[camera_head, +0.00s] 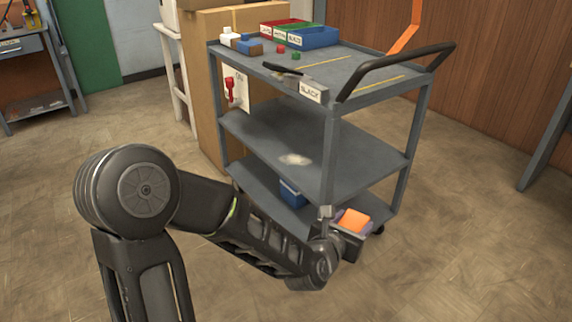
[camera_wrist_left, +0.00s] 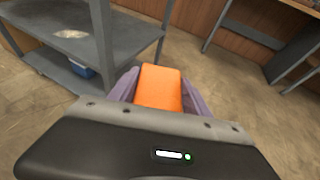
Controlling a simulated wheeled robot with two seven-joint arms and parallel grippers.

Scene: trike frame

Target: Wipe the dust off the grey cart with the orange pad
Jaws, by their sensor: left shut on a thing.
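The grey cart (camera_head: 262,129) stands in the middle of the head view, with three shelves and a black handle. A pale dust patch (camera_head: 295,160) lies on its middle shelf; it also shows in the left wrist view (camera_wrist_left: 71,34). My left gripper (camera_head: 350,228) is shut on the orange pad (camera_head: 353,221), low beside the cart's near right corner post. In the left wrist view the pad (camera_wrist_left: 158,88) sits between the purple-grey fingers, apart from the cart's shelves (camera_wrist_left: 62,70). My right gripper is not in view.
A blue box (camera_head: 292,193) sits on the bottom shelf. A cardboard box (camera_head: 207,80) stands behind left. The floor in front is clear.

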